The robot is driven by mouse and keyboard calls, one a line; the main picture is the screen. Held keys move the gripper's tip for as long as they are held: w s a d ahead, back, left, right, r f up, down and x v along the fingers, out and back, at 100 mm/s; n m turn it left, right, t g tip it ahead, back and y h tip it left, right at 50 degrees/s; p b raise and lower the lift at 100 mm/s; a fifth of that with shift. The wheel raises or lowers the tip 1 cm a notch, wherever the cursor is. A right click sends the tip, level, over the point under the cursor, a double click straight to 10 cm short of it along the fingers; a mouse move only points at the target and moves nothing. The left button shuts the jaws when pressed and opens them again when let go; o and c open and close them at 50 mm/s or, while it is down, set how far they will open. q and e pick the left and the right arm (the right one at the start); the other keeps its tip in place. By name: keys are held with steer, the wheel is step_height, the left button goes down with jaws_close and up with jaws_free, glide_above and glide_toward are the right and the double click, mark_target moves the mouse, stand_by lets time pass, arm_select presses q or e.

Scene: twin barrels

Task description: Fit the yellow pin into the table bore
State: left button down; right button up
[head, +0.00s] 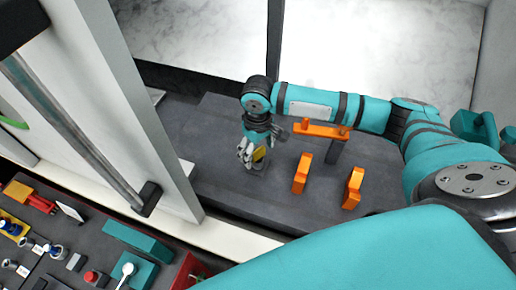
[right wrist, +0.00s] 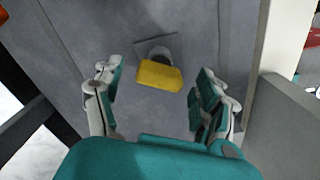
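The yellow pin (head: 259,154) is on the dark table (head: 225,125), partly hidden by my right gripper (head: 246,154) in the head view. In the right wrist view its yellow block-shaped top (right wrist: 160,75) lies between my open fingers (right wrist: 155,98), with gaps on both sides. A grey round part (right wrist: 158,53) on a square plate (right wrist: 150,41) shows just beyond the yellow top. Whether the pin sits in a bore there I cannot tell. My right gripper points down and appears empty. My left gripper is not in view.
An orange bar (head: 321,131) on a dark post and two upright orange blocks, one left (head: 301,174) and one right (head: 353,187), stand right of the gripper. A white panel with a long handle (head: 80,130) stands left. A cluttered tool surface (head: 95,240) is at lower left.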

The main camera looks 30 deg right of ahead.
mark_target(258, 151)
steer(key=shift+r, duration=0.1)
step_height(258, 151, up, 12)
stand_by(0.5)
steer(key=shift+f, duration=0.2)
stand_by(0.3)
